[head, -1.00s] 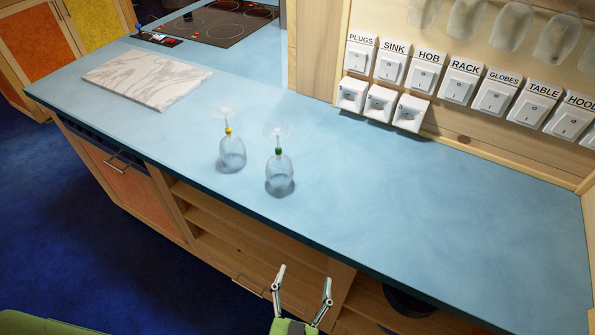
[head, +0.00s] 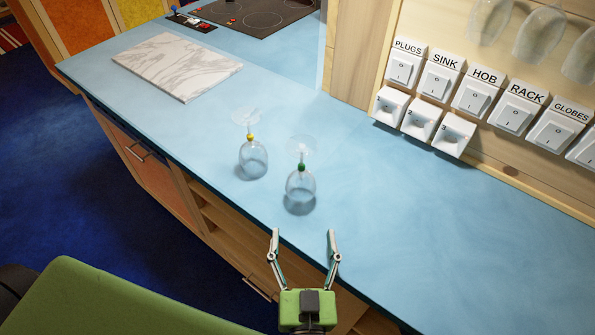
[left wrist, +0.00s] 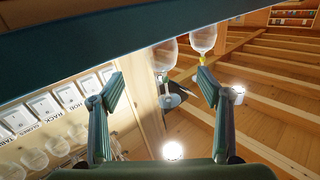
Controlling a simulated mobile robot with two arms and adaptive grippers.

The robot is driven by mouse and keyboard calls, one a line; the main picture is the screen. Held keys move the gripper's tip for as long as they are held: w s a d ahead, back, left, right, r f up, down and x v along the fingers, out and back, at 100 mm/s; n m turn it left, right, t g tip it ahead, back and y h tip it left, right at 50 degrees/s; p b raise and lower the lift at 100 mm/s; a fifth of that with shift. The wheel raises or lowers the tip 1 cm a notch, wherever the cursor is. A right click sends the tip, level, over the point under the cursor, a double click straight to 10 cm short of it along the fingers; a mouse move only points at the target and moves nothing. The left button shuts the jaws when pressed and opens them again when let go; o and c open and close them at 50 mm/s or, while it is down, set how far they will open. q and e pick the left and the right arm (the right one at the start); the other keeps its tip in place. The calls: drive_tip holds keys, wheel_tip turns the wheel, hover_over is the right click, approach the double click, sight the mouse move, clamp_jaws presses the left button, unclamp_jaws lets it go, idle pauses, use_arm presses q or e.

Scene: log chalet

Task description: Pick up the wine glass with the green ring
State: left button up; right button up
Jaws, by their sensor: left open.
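The wine glass with the green ring (head: 300,187) stands upside down on the blue counter (head: 420,220), its bowl down and its foot up. The green ring sits on its stem. A second upturned glass with a yellow ring (head: 253,160) stands just left of it and farther back. My left gripper (head: 303,233) is open and empty at the counter's front edge, in front of the green-ring glass and apart from it. In the left wrist view, which looks inverted, the green-ring glass (left wrist: 164,54) shows between the open fingers (left wrist: 160,76), with the yellow-ring glass (left wrist: 203,38) to its right.
A marble board (head: 178,66) lies at the back left of the counter, near a hob (head: 255,12). Labelled switches (head: 475,92) and sockets (head: 420,121) line the wall at right. More glasses (head: 540,32) hang above them. The counter right of the glasses is clear.

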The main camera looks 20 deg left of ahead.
sight(301, 199)
use_arm(q)
drive_tip(key=p+x, duration=0.1)
drive_tip(key=x, duration=0.6)
drive_tip(key=shift+w+r+p, duration=0.15)
drive_tip(key=shift+w+p, duration=0.05)
drive_tip(key=shift+p, duration=0.15)
drive_tip(key=shift+w+a, duration=0.1)
drive_tip(key=shift+w, duration=0.1)
drive_tip(key=p+x, duration=0.1)
drive_tip(key=x, duration=0.3)
drive_tip(key=shift+w+a, duration=0.1)
drive_tip(key=shift+a, duration=0.05)
drive_tip(key=shift+w+a, duration=0.15)
drive_tip(key=shift+w, duration=0.2)
drive_tip(key=shift+s, duration=0.1)
drive_tip(key=shift+c, duration=0.8)
drive_tip(key=c, duration=0.8)
use_arm(e)
drive_tip(key=s+r, duration=0.3)
drive_tip(key=shift+d, duration=0.15)
